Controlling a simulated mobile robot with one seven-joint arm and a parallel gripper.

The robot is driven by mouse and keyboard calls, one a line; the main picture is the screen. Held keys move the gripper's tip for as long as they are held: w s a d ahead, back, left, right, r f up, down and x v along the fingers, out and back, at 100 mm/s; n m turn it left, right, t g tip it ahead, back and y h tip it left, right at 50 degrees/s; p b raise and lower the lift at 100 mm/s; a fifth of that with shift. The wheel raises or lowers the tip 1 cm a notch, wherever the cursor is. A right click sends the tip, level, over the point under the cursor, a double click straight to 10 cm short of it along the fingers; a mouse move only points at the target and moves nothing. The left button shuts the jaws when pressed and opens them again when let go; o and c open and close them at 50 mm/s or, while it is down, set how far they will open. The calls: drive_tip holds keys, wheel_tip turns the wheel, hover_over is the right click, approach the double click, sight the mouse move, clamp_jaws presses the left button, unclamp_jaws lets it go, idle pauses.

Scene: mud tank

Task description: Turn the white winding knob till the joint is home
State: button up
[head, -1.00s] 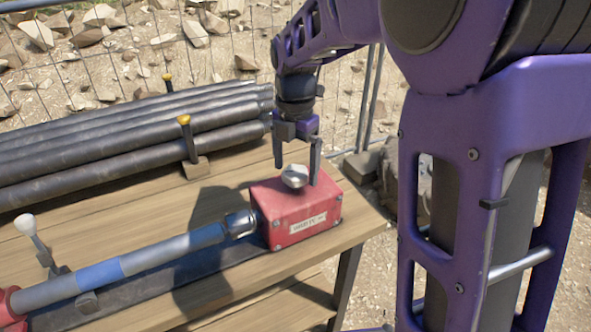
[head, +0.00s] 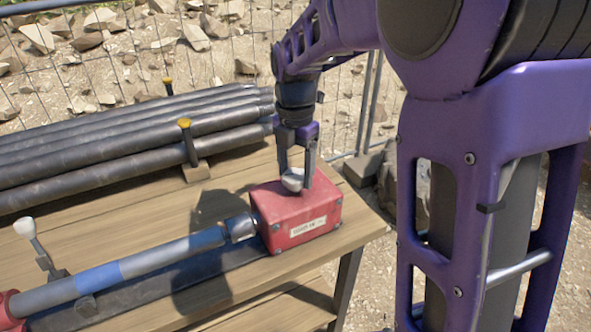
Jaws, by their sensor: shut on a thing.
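The white winding knob (head: 292,180) sits on top of a red box (head: 302,213) near the bench's right end. My gripper (head: 295,180) points down over the box with its two fingers on either side of the knob, shut on it. The fingers hide part of the knob. A grey rod with a blue band (head: 100,278) runs from the lower left to a metal coupling (head: 240,227) at the box's left face. I cannot tell from here how far the joint is seated.
Several dark pipes (head: 110,150) lie along the back of the wooden bench (head: 225,182), held by yellow-topped posts (head: 187,140). A white-tipped lever (head: 30,235) stands at the left. A wire fence (head: 225,60) and rocky ground lie behind.

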drive_tip(key=shift+r, duration=0.1)
drive_tip(key=shift+m+p, duration=0.65)
drive_tip(key=shift+m, duration=0.45)
drive_tip(key=m+p, duration=0.1)
drive_tip(key=m, duration=0.2)
drive_tip(key=shift+m+p, duration=0.3)
drive_tip(key=m+p, duration=0.1)
drive_tip(key=m, duration=0.4)
drive_tip(key=shift+p, duration=0.4)
drive_tip(key=m+p, duration=0.1)
drive_tip(key=m, duration=0.4)
drive_tip(key=shift+m, duration=0.4)
drive_tip(key=m+p, duration=0.1)
drive_tip(key=m, duration=0.3)
drive_tip(key=shift+m, duration=0.4)
drive_tip(key=o, duration=1.4)
drive_tip(key=shift+c, duration=0.2)
